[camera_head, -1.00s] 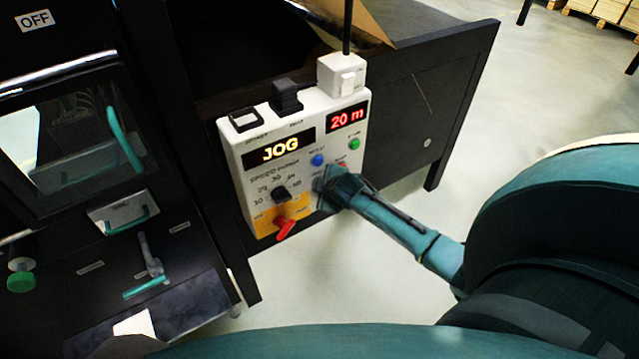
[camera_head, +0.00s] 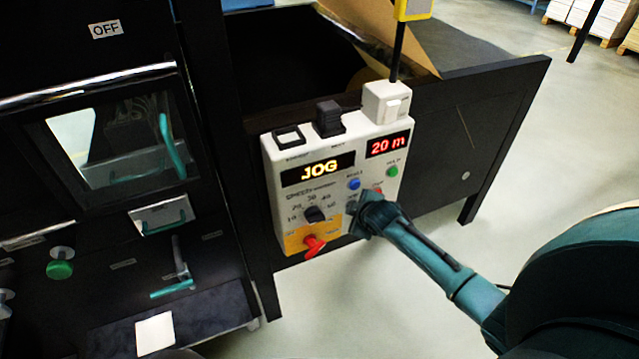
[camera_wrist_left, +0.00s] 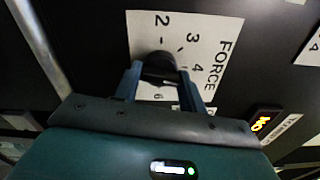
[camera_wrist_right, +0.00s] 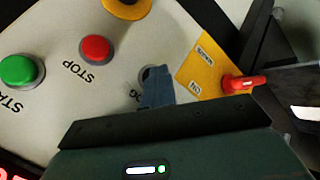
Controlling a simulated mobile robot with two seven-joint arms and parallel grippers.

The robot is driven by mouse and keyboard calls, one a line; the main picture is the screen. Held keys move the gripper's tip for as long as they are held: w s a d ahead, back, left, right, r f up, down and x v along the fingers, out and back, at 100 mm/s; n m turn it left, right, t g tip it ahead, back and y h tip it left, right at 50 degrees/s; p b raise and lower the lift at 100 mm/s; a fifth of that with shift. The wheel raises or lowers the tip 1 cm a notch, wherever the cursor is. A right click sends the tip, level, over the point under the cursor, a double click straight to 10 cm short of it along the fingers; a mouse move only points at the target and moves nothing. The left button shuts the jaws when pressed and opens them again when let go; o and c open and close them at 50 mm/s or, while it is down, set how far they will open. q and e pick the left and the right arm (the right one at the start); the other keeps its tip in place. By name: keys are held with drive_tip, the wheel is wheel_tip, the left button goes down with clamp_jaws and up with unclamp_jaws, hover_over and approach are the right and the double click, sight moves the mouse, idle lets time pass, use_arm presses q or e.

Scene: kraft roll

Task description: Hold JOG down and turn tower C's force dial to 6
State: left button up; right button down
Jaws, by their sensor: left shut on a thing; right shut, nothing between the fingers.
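The white control panel (camera_head: 335,185) shows in the head view, with JOG lit on its display (camera_head: 318,170). My right gripper (camera_head: 362,212) is shut and empty at the panel's lower right. In the right wrist view its closed fingertips (camera_wrist_right: 157,88) cover most of the button beside the partly hidden JOG label; how far the button is pressed cannot be seen. In the left wrist view my left gripper (camera_wrist_left: 158,76) is shut on the black force dial (camera_wrist_left: 159,60). The white FORCE scale (camera_wrist_left: 200,42) shows 2, 3, 4 and 6; the dial's pointer is not readable. My left gripper is outside the head view.
Beside my right fingers are the red STOP button (camera_wrist_right: 96,49), a green button (camera_wrist_right: 18,70) and a red switch lever (camera_wrist_right: 243,83). The panel's length display (camera_head: 387,145) reads 20 m.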

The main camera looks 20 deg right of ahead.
use_arm(q)
drive_tip(key=m, duration=0.8)
drive_tip(key=o, duration=0.6)
